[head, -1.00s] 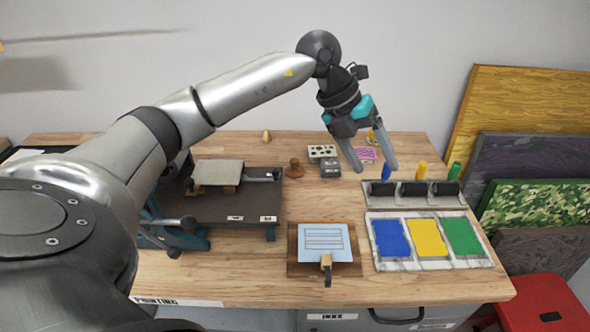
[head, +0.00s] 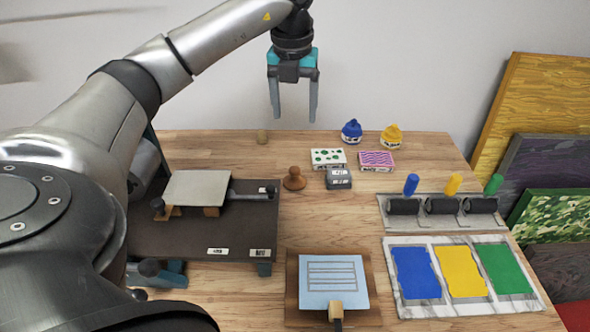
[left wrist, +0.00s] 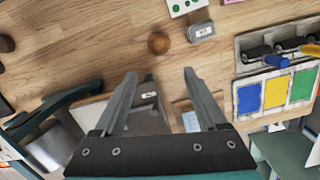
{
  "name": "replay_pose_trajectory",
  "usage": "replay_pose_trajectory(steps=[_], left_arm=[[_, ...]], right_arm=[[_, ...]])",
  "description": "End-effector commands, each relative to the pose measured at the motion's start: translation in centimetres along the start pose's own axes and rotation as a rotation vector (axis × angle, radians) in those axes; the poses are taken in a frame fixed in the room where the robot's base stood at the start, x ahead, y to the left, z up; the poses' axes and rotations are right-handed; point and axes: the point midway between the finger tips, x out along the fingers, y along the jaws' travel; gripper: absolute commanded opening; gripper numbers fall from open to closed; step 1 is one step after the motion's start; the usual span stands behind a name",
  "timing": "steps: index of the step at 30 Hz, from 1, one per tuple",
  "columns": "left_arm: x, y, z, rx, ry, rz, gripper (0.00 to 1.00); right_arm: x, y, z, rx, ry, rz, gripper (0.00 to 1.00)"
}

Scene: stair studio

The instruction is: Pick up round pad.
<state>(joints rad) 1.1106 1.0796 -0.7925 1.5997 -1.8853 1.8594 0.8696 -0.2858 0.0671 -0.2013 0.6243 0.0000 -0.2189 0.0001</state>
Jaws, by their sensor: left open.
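A brown round pad with a knob on top (head: 294,178) stands on the wooden table, just right of the dark press bed. It also shows in the left wrist view (left wrist: 158,43), ahead of the fingertips. My left gripper (head: 294,112) is open and empty, with its fingers pointing down. In the head view it appears above the pad, against the wall, clearly apart from it. In the left wrist view its two fingers (left wrist: 159,75) are spread, with nothing between them. My right gripper is not in view.
Right of the pad are a grey block (head: 338,178), a green-dotted box (head: 328,158) and a pink-striped box (head: 377,161). The press (head: 200,232) is on the left. An inking board (head: 290,300) lies in front, with rollers (head: 443,206) and colour slabs (head: 464,272) to the right.

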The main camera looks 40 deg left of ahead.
Motion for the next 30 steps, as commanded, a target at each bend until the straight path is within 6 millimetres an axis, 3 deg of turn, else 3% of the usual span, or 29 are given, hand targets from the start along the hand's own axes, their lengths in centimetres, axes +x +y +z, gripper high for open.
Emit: replay_pose_trajectory(steps=[1, 7, 13, 24, 30], left_arm=[[1.6, 0.0, -0.2, 0.001, 0.0, -0.001, 0.74], [3.6, -0.1, -0.4, 0.001, 0.0, -0.001, 0.74], [5.1, 0.0, -0.5, 0.001, 0.003, 0.001, 0.74], [12.4, 0.0, -0.5, 0.0, 0.003, 0.0, 0.74], [13.8, 0.0, -0.4, 0.001, 0.001, -0.001, 0.74]], right_arm=[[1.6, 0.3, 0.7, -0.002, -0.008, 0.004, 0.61], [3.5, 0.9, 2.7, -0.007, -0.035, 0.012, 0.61], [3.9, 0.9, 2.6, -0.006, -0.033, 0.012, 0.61], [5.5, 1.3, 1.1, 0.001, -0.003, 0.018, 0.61], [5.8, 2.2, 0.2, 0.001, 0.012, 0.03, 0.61]])
